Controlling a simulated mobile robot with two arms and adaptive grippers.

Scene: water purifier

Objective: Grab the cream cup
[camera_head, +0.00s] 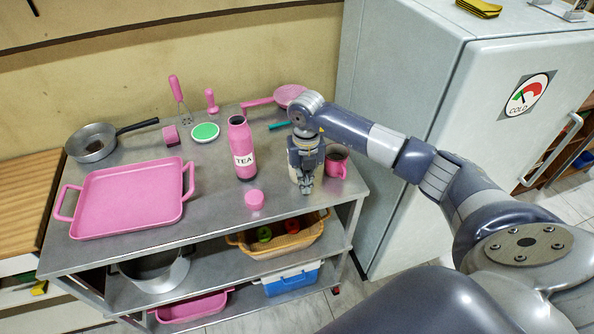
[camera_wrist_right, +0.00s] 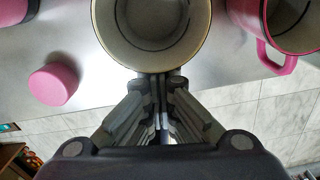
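The cream cup (camera_wrist_right: 150,62) stands upright at the top of the right wrist view, seen from above with its open mouth showing. In the head view the cup (camera_head: 293,171) is mostly hidden behind my right gripper (camera_head: 306,188). In the wrist view my right gripper's fingers (camera_wrist_right: 161,84) are drawn together at the cup's near side, apparently closed on its handle, which they largely hide. The cup seems to rest on the metal table (camera_head: 222,212). My left gripper is not in view.
A pink mug (camera_head: 337,162) stands close to the cup's right. A pink tea bottle (camera_head: 241,150) and a pink lid (camera_head: 254,199) are to its left. A pink tray (camera_head: 130,198) fills the table's left. The fridge (camera_head: 400,120) stands to the right.

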